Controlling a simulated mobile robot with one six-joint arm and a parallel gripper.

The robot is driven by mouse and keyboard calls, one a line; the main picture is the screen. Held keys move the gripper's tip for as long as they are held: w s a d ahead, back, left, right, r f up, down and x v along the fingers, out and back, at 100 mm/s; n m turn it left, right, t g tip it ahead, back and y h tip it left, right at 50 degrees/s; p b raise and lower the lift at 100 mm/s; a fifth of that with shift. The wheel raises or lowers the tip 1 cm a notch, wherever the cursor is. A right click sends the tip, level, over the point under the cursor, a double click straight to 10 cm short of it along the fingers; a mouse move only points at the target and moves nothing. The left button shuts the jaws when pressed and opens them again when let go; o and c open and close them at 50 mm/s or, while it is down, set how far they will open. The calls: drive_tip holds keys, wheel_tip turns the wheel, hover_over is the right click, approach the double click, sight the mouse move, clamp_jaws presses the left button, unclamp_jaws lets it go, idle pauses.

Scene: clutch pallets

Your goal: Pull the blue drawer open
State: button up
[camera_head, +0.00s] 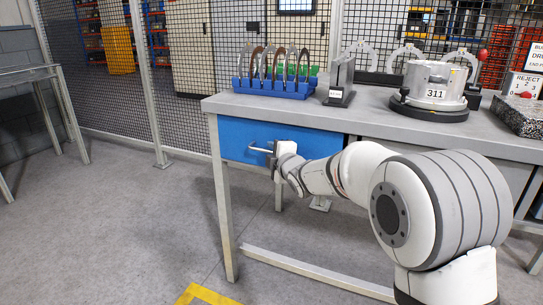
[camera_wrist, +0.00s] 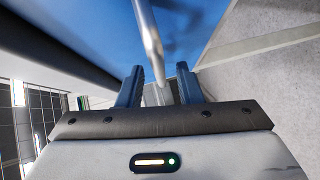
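The blue drawer (camera_head: 235,133) sits under the grey tabletop, its front looking flush with the table frame. Its pale bar handle (camera_head: 256,149) sticks out from the front. My gripper (camera_head: 272,156) is at the right end of the handle, and my arm hides part of the drawer's right side. In the wrist view the blue drawer front (camera_wrist: 195,30) fills the top. The handle bar (camera_wrist: 148,35) reaches down towards the space between my two dark fingers (camera_wrist: 159,86). The fingers are apart, with gaps on both sides of the bar.
The workbench (camera_head: 225,104) carries a blue rack (camera_head: 272,87) of rings, a dark stand (camera_head: 341,80) and a round metal part (camera_head: 435,80) labelled 311. A table leg (camera_head: 226,215) stands left of the drawer. The floor (camera_head: 130,220) in front and left is clear.

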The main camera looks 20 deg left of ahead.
drive_tip(key=shift+x, duration=1)
clamp_jaws()
